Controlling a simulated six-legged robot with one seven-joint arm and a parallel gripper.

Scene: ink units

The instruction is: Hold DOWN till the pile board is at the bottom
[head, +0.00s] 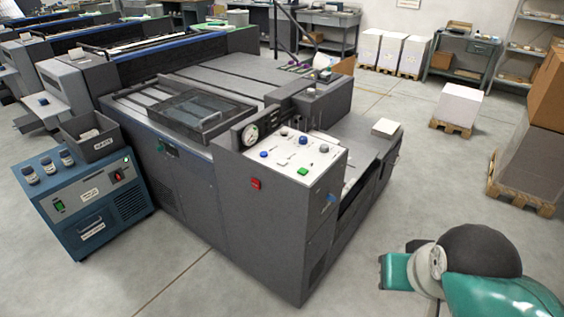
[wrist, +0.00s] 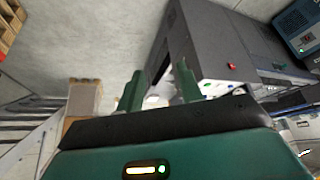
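A grey printing press carries a control console (head: 285,155) with a light sloping panel of blue, white and green buttons. A green button (head: 302,171) is at the panel's front edge, a red switch (head: 256,183) is on its front face, and a blue knob (head: 331,198) is on its right side. Labels are too small to read, so I cannot tell which is DOWN. The pile board cannot be made out. My gripper (wrist: 160,84) shows two separated fingers in the wrist view, open and empty, away from the press. My teal arm is low at right in the head view.
A blue cabinet (head: 88,197) stands left of the press. A stack of white paper (head: 460,105) on a pallet and a large grey stack (head: 528,155) stand at right. Open floor (head: 425,165) lies between the press and these stacks.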

